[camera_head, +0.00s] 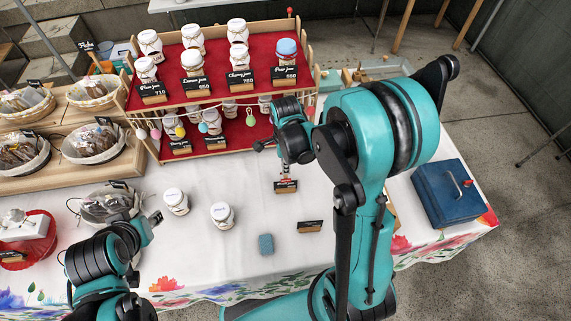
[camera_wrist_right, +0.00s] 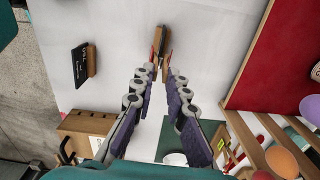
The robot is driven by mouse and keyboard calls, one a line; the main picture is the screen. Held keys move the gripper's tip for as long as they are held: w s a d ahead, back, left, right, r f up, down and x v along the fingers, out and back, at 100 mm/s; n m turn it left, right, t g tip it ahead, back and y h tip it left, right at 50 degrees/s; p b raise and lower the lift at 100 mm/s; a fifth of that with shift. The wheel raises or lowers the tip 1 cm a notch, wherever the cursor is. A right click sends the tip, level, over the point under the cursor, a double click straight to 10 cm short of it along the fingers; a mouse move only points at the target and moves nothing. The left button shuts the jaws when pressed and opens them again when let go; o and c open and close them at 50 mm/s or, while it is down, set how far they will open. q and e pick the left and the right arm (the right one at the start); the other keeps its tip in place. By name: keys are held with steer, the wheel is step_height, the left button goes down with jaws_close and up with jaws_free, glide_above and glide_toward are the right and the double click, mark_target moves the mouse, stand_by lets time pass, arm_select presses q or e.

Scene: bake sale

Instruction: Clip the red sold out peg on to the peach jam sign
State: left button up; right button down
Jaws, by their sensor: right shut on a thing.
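My right gripper (camera_head: 285,168) is over the middle of the white table, just above a small black sign with a wooden foot (camera_head: 286,187). In the right wrist view the right gripper (camera_wrist_right: 161,72) is shut on a small red piece (camera_wrist_right: 156,48), which appears to be the red peg. It overlaps the wooden sign (camera_wrist_right: 162,38) in that view; I cannot tell whether it grips the card's edge. The sign's lettering is too small to read, so I cannot confirm it is the peach jam one. My left gripper (camera_head: 150,221) is at the lower left, its fingers unclear.
Two white-lidded jars (camera_head: 222,215) (camera_head: 176,201) stand to the left. The red-lined jam shelf (camera_head: 216,46) is behind, and a blue cash box (camera_head: 453,193) is at the right.

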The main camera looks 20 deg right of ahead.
steer(key=shift+f, duration=0.25)
stand_by(0.4)
steer(key=shift+f+b, duration=0.35)
steer(key=shift+b, duration=0.25)
steer(key=shift+f, duration=0.1)
steer(key=shift+f+b, duration=1.1)
stand_by(0.5)
steer(key=c, duration=1.9)
jaws_free()
steer(key=shift+c, duration=0.2)
steer(key=o, duration=0.3)
steer(key=o, duration=0.6)
